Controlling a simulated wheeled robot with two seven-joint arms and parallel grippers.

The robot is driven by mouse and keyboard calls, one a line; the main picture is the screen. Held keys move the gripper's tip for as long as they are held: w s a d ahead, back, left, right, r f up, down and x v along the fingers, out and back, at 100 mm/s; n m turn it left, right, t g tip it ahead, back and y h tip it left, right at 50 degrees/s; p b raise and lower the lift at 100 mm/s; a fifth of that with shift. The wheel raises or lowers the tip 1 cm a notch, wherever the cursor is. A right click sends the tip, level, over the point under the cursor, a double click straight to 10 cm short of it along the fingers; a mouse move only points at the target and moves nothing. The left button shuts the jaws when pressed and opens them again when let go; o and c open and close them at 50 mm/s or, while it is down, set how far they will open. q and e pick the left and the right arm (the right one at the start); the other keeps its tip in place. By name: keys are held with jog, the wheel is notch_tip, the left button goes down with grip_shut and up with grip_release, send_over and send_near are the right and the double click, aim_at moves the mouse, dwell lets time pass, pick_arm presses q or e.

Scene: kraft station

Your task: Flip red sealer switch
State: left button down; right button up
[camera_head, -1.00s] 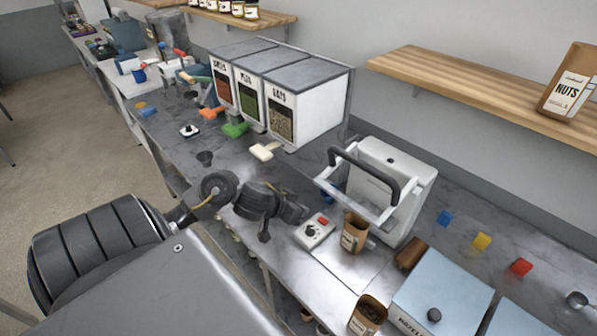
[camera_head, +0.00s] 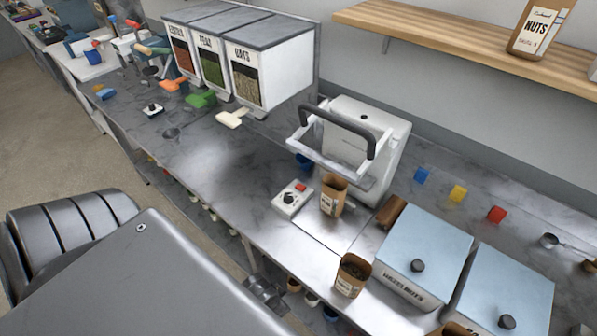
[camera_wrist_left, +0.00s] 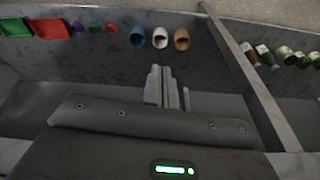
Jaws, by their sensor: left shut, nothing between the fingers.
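The red sealer switch (camera_head: 301,187) sits on a small white control box (camera_head: 289,201) with a black knob, on the counter in front of the sealer. The white sealer (camera_head: 361,145) has a dark curved handle, which is raised. A brown paper bag (camera_head: 333,197) stands upright at the sealer, right of the box. My left gripper (camera_head: 268,294) shows partly past my body at the counter's front edge, below and left of the box and apart from it. In the left wrist view its fingers (camera_wrist_left: 161,87) are shut and empty. My right gripper is not in view.
An open bag (camera_head: 352,276) stands near the front edge, beside lidded bins (camera_head: 423,256). Scoops (camera_head: 232,119) lie below the dispensers (camera_head: 245,70). The counter left of the box is clear.

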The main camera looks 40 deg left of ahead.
pick_arm(q)
jog(key=s+a+f+g+b, duration=0.1)
jog(key=s+f+b, duration=0.25)
jog(key=f, duration=0.85)
jog(key=s+f+b, duration=0.2)
jog(key=s+f, duration=0.2)
jog(key=f, duration=0.8)
jog(key=s+a+f+b, duration=0.2)
jog(key=s+f+b, duration=0.1)
jog(key=s+f, duration=0.8)
jog(key=shift+s+a+g, duration=0.15)
jog(key=shift+s+g, duration=0.15)
jog(key=shift+g, duration=0.1)
jog(key=shift+f, duration=0.1)
